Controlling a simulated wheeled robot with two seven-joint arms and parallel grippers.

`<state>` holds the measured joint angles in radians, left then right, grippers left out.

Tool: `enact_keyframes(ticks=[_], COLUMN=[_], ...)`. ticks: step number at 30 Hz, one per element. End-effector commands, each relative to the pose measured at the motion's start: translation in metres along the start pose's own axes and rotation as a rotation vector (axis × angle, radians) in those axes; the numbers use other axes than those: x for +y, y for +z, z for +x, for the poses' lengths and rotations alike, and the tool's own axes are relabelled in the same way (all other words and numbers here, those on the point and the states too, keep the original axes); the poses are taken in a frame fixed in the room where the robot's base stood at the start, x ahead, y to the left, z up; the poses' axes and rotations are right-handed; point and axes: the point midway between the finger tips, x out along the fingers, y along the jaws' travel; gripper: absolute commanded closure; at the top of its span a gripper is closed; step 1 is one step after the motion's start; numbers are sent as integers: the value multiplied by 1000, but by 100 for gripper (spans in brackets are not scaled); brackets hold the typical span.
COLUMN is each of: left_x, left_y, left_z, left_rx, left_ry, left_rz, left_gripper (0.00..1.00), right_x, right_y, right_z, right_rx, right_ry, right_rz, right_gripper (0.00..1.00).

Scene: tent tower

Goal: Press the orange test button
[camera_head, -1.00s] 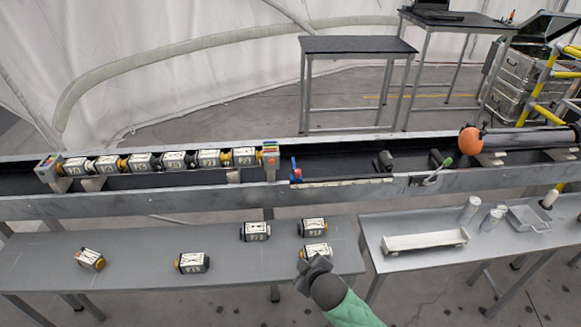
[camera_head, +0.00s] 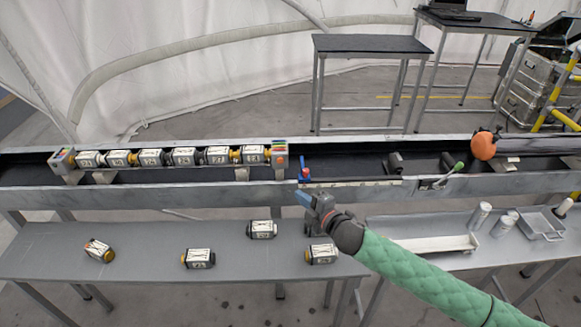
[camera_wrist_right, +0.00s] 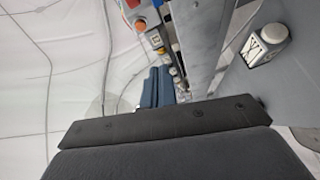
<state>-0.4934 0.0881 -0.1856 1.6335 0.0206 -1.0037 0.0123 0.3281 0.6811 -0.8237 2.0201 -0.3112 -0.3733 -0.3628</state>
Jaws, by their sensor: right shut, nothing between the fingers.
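The orange test button (camera_head: 281,161) is a small round spot on the front of the grey end block (camera_head: 279,149) with coloured stripes on top. This block closes the right end of a row of labelled modules in the long trough. The button also shows near the top of the right wrist view (camera_wrist_right: 140,25). My right gripper (camera_head: 303,197) is shut and empty. In the head view it appears at the trough's front wall, below and slightly right of the button, apart from it. Its fingers (camera_wrist_right: 157,88) point toward the block's side in the wrist view. My left gripper is out of view.
Several loose modules (camera_head: 198,258) lie on the front left table (camera_head: 140,240). A blue and red fitting (camera_head: 304,172) stands in the trough just right of the block. The trough's front wall (camera_head: 200,196) lies between my arm and the modules.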

Motion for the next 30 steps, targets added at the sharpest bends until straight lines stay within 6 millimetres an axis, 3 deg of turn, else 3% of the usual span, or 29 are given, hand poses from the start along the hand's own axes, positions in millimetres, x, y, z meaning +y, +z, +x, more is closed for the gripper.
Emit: enact_keyframes(ticks=[8, 26, 30], left_x=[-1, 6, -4], left_y=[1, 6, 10], left_z=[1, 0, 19], left_rx=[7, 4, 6], left_ry=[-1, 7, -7], left_rz=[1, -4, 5], left_gripper=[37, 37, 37], right_x=[19, 22, 25], right_y=[5, 4, 3], right_z=[6, 12, 26], right_rx=[93, 107, 107], right_ry=[23, 26, 27], right_rz=[-148, -168, -168], right_gripper=[100, 100, 100])
